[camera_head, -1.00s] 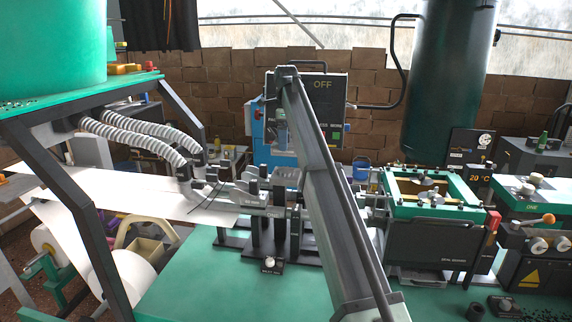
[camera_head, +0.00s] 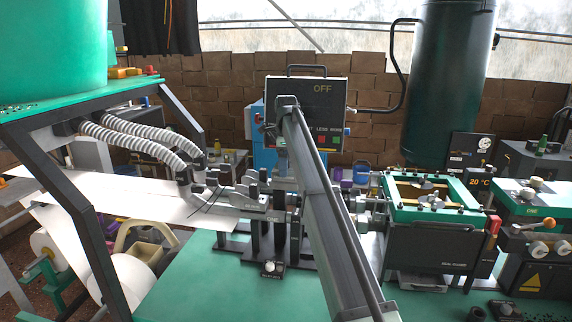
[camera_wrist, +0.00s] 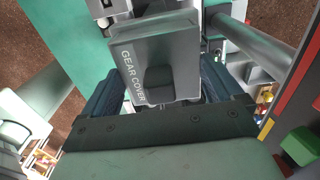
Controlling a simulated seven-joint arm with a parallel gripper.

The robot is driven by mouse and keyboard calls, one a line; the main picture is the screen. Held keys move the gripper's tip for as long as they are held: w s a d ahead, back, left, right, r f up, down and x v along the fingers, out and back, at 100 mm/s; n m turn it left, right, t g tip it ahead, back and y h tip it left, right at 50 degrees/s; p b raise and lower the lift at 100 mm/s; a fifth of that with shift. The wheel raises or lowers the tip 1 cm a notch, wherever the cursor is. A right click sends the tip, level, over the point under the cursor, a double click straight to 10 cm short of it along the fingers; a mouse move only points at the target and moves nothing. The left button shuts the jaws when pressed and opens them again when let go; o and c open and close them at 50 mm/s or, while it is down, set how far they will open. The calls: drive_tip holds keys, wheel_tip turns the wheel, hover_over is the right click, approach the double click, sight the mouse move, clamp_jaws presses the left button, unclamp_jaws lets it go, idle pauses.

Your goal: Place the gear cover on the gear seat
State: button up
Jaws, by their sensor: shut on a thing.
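The gear cover (camera_wrist: 160,55) is a grey metal block with the words GEAR COVER in white, seen at the top middle of the wrist view. My gripper (camera_wrist: 168,85) is shut on it, with dark blue fingers on its left and right sides. I cannot tell the gear seat for sure in either view.
A machine with grey blocks (camera_head: 262,203) stands on the green table (camera_head: 215,285) left of my arm. A green-framed machine (camera_head: 435,210) stands to the right. A control box marked OFF (camera_head: 325,115) is behind. The table's front left is clear.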

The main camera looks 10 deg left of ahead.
drive_tip(key=o, duration=0.8)
drive_tip(key=shift+f, duration=0.1)
wheel_tip(320, 180, up, 12)
drive_tip(key=shift+r, duration=0.2)
